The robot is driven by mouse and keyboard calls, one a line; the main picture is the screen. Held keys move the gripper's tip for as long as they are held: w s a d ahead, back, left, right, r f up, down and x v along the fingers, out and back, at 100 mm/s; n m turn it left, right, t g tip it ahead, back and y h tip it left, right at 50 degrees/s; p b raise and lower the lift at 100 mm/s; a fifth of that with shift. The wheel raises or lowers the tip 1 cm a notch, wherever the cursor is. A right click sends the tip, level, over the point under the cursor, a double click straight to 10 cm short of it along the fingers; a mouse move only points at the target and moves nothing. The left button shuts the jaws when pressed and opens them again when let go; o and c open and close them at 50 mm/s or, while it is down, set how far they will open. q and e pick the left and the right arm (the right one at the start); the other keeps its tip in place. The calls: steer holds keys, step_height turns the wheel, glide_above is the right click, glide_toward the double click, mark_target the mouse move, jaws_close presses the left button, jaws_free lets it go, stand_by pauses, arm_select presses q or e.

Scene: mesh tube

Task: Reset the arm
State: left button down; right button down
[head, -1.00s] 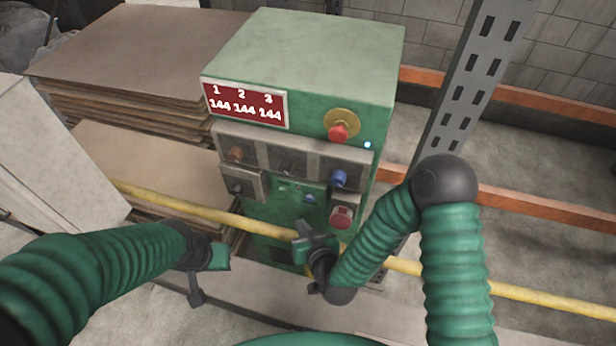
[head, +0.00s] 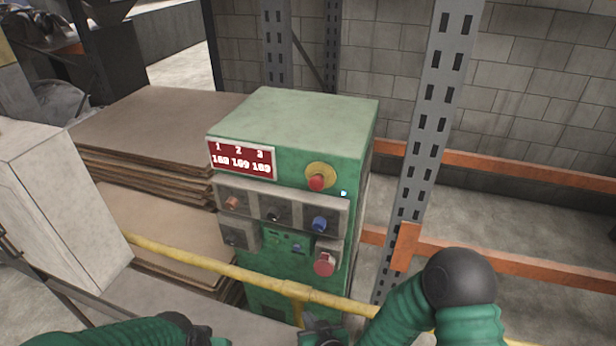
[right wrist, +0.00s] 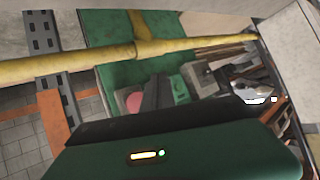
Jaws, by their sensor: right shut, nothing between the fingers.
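My right arm comes in at the lower right of the head view, with its gripper (head: 322,328) low at the bottom edge, in front of the green control box (head: 310,112) and just below the yellow rail. The right gripper is shut and empty; its dark fingers also show in the right wrist view (right wrist: 157,92). My left arm lies along the bottom left edge of the head view. Its gripper (head: 192,330) is partly cut off by the frame, so its jaws cannot be made out.
The box has a red number display (head: 242,159), a red button on a yellow disc (head: 316,182), several knobs and a lower red button (head: 324,263). A yellow rail (head: 215,268) crosses before it. Brown sheets (head: 150,125) are stacked left; a grey post (head: 430,150) stands right.

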arm_select(q)
steer(key=shift+w+a+f, duration=0.2)
steer(key=shift+a, duration=0.3)
arm_select(e)
steer(key=s+d+r+m+g+h, duration=0.1)
steer(key=s+d+r+g, duration=0.3)
steer(key=d, duration=0.5)
steer(key=s+d+r+g+h, duration=0.3)
steer(key=s+d+r+g, duration=0.1)
steer(key=s+d, duration=0.5)
steer(key=shift+s+d+r+m, duration=0.25)
steer(key=shift+r+m, duration=0.15)
steer(key=shift+r, duration=0.2)
arm_select(q)
steer(key=shift+w+d, duration=0.15)
arm_select(e)
steer(key=shift+w+d, duration=0.15)
arm_select(q)
steer(key=shift+d, duration=0.2)
arm_select(e)
steer(key=shift+d, duration=0.15)
arm_select(q)
steer(key=shift+a, duration=0.2)
arm_select(e)
steer(key=shift+a, duration=0.2)
arm_select(q)
steer(key=shift+d, duration=0.1)
arm_select(e)
steer(key=shift+d, duration=0.1)
